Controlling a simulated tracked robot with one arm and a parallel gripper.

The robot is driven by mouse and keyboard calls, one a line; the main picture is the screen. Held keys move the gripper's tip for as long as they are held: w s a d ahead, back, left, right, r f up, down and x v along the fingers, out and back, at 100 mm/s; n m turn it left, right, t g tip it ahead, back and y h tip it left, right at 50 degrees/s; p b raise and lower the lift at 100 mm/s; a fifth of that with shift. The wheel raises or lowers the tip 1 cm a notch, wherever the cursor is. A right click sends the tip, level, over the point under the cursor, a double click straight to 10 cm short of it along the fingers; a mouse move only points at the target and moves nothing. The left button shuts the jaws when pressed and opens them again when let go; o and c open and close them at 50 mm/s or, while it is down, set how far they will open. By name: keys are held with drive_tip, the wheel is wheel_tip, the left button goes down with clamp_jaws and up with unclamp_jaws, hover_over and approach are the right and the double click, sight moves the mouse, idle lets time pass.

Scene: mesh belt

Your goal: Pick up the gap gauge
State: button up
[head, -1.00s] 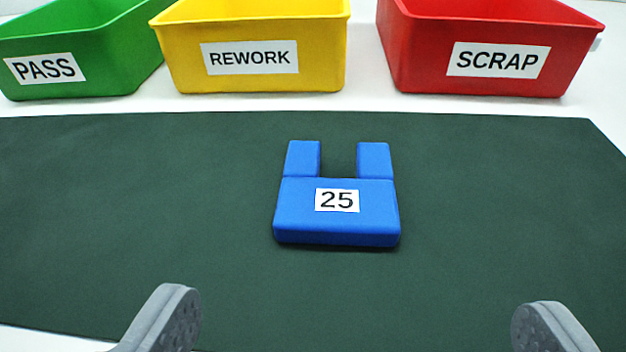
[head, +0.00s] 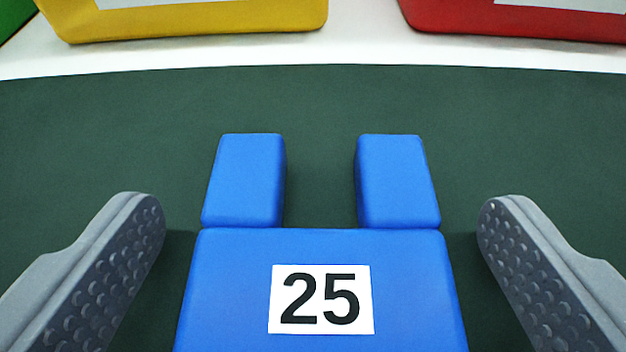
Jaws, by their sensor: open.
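The gap gauge (head: 320,250) is a blue block with two prongs pointing away from me and a white label reading 25. It lies flat on the dark green mat, and its near end is cut off by the bottom of the picture. My gripper (head: 320,215) is open, with one grey studded finger to the left of the gauge and the other to the right. Green mat shows between each finger and the gauge, so neither finger appears to touch it.
The dark green mat (head: 320,100) is otherwise bare around the gauge. Beyond its far edge, on a white surface (head: 365,45), stand a yellow bin (head: 200,28) and a red bin (head: 530,22). A corner of a green bin (head: 14,18) shows at top left.

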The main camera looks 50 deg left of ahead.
drive_tip(key=shift+w+a, duration=0.1)
drive_tip(key=shift+a, duration=0.05)
drive_tip(key=c, duration=1.3)
drive_tip(key=shift+o, duration=0.2)
drive_tip(key=shift+r, duration=0.1)
